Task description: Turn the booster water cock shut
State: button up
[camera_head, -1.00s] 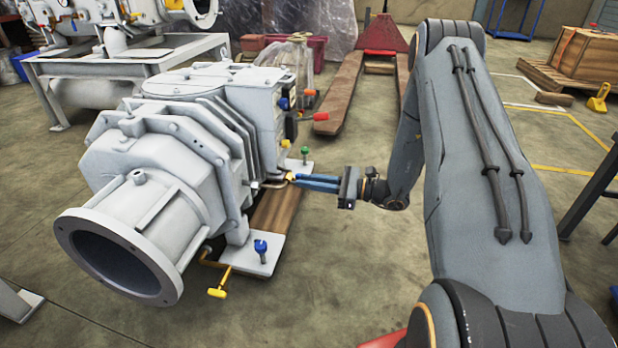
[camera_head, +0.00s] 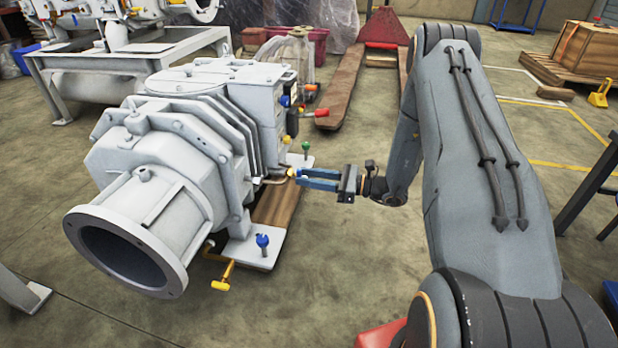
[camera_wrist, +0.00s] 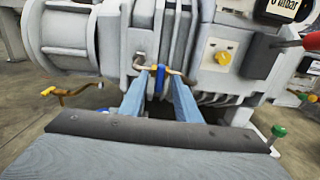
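I cannot tell whether the fingers touch the cock. The fingers partly hide the pipe's lower side.
Another yellow-handled cock (camera_head: 222,278) is low at the near side of the machine. A blue-topped stud (camera_head: 262,243) and a green-topped stud (camera_head: 305,147) stand on the foot plates. A red knob (camera_head: 321,112) juts out above.

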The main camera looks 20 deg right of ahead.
jog(key=p+v, duration=0.3)
jog(key=v, duration=0.4)
jog(key=shift+s+d, duration=0.2)
jog(key=shift+d, duration=0.15)
